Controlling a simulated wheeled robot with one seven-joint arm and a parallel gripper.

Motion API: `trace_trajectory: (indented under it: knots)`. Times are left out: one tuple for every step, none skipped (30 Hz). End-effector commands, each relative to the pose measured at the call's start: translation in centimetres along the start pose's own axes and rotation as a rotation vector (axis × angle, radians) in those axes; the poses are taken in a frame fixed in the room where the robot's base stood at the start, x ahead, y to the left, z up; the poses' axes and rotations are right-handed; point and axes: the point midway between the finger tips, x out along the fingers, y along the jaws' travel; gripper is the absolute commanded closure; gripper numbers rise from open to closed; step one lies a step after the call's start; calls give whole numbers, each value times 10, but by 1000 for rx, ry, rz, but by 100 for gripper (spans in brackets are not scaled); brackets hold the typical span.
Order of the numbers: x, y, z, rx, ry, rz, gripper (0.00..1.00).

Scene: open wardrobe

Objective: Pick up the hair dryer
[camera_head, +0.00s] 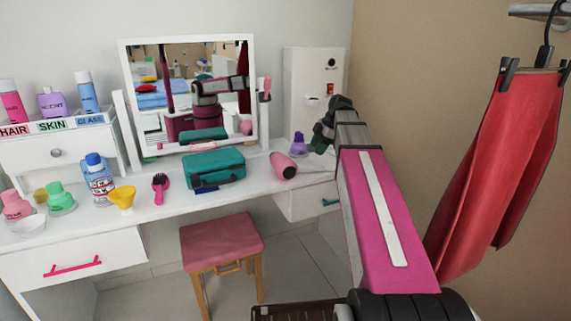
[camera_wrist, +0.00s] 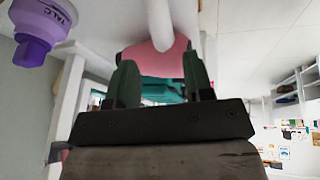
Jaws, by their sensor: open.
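The pink hair dryer (camera_head: 283,165) lies on the white dressing table, right of the teal case. My gripper (camera_head: 320,140) is to the right of and above it, beside a purple bottle. In the wrist view my gripper (camera_wrist: 159,65) has its two dark green fingers apart. A rounded pink surface, which looks like the hair dryer (camera_wrist: 150,62), shows beyond and between them. I cannot tell whether the fingers touch it. A pale rounded shape partly covers the pink surface from above.
The purple talc bottle (camera_head: 298,145) stands close to my gripper and shows in the wrist view (camera_wrist: 40,25). The teal case (camera_head: 214,167), pink brush (camera_head: 160,187) and mirror (camera_head: 190,95) are to the left. A pink stool (camera_head: 221,240) stands in front. A red garment (camera_head: 500,150) hangs at right.

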Motion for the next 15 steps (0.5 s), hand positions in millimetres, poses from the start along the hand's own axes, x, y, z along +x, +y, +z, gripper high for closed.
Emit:
trace_trajectory:
  knots:
    - [3, 0, 0, 0, 0, -1, 53]
    - [6, -1, 0, 0, 1, -1, 53]
    - [10, -1, 0, 0, 1, -2, 53]
    - [13, -1, 0, 0, 1, -2, 53]
    - [17, -1, 0, 0, 0, -2, 53]
    - [22, -1, 0, 1, 0, -1, 53]
    - [27, -1, 0, 1, 0, -2, 53]
    - [31, -1, 0, 1, 0, -3, 53]
    - [37, -1, 0, 1, 0, -3, 53]
    - [41, -1, 0, 1, 0, -2, 53]
    - [45, 0, 0, 1, 0, -2, 53]
    - [49, 0, 0, 1, 0, -1, 53]
    - [52, 0, 0, 1, 0, -2, 53]
    - [53, 0, 0, 1, 0, -2, 53]
    - [55, 0, 0, 1, 0, -2, 53]
